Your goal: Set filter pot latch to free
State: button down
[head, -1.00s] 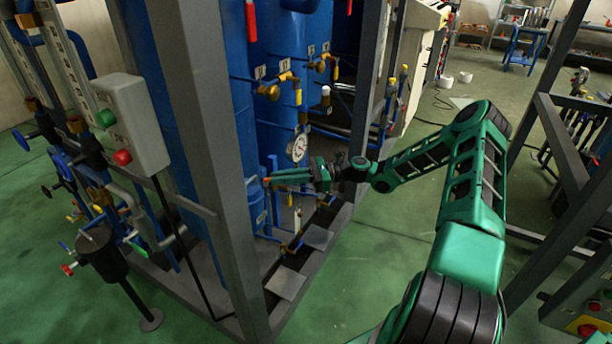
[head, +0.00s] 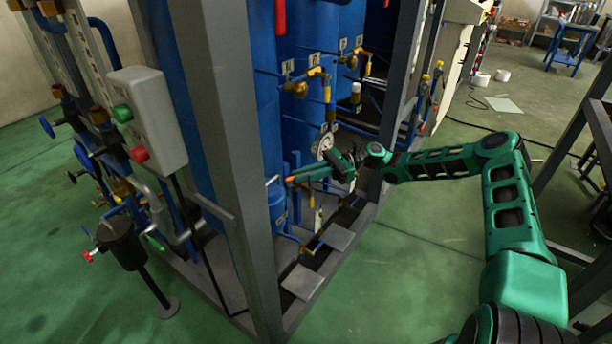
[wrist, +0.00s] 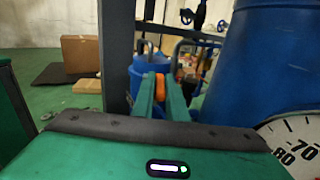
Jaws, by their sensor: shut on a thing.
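The filter pot is a small blue cylinder (head: 277,207) low at the front of the blue vessels. It also shows in the wrist view (wrist: 138,78), with grey metal loops at its top. My gripper (head: 292,180) reaches in from the right, its fingers just above and beside the pot's top. In the wrist view my gripper (wrist: 160,95) has its two green fingers close together around a small orange piece (wrist: 161,83), which appears to be the latch handle. The latch's remaining parts are too small or hidden to make out.
A pressure gauge (head: 323,146) stands close to my gripper. A grey frame post (head: 225,170) rises left of the pot. A grey control box (head: 148,118) with green and red buttons is farther left. Open green floor (head: 420,260) lies to the right.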

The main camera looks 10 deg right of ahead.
jog(key=shift+w, duration=0.15)
jog(key=c, duration=1.8)
grip_release()
jog(key=shift+d, duration=0.1)
jog(key=shift+o, duration=0.2)
jog(key=v, duration=1.1)
jog(key=shift+c, duration=0.7)
